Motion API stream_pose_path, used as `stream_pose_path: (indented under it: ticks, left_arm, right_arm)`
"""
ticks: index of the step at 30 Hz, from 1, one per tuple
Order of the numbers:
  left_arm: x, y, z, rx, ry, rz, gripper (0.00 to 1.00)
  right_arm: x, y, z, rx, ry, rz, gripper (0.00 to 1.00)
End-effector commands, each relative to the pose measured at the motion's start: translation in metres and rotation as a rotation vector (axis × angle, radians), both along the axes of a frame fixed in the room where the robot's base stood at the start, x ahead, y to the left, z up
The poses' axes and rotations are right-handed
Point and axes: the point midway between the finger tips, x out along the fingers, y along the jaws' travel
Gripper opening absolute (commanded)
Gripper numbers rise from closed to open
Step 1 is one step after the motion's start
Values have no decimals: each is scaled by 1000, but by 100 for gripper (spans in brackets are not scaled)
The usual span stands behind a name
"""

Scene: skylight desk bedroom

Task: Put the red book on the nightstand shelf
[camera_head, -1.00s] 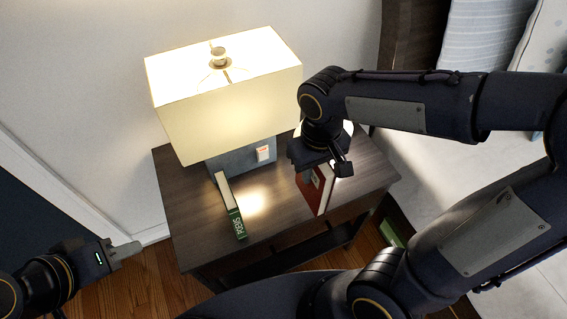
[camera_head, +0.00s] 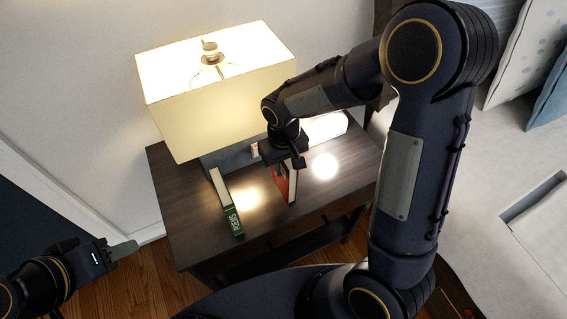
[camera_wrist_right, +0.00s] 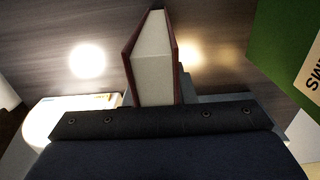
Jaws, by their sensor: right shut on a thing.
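The red book (camera_head: 291,186) stands upright on the top of the dark wooden nightstand (camera_head: 184,215), or just above it; I cannot tell if it touches. My right gripper (camera_head: 286,164) is above it and shut on its upper part. In the right wrist view the red book (camera_wrist_right: 151,62) sits between the fingers, its pale page edges facing the camera. The nightstand's lower shelf (camera_head: 285,252) shows only partly, in shadow below the top. My left gripper (camera_head: 124,250) is at the far left, away from the nightstand and empty; its finger gap is unclear.
A green book (camera_head: 228,207) stands left of the red book. A lit lamp (camera_head: 215,85) with a wide shade stands at the back, over a blue-grey base. A white rounded object (camera_head: 328,126) lies behind my right gripper. The bed (camera_head: 500,240) is on the right.

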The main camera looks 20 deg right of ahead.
Motion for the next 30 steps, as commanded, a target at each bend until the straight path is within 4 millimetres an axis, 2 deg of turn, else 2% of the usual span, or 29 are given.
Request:
stream_pose_path:
  ticks: [8, 9, 13, 23, 26, 30]
  left_arm:
    - [0, 0, -5, 0, 0, 0, 36]
    - [0, 0, -3, 0, 0, 0, 36]
    - [0, 0, -3, 0, 0, 0, 36]
    - [0, 0, 0, 0, 0, 0, 36]
    - [0, 0, 1, 0, 0, 0, 36]
    - [0, 0, 4, 0, 0, 0, 36]
  right_arm:
    - [0, 0, -4, 0, -1, 0, 0]
    - [0, 0, -3, 0, -1, 0, 27]
    - [0, 0, -3, 0, -1, 0, 44]
    - [0, 0, 1, 0, -1, 0, 45]
    - [1, 0, 10, 2, -6, -1, 45]
    - [1, 0, 37, 3, -8, 0, 45]
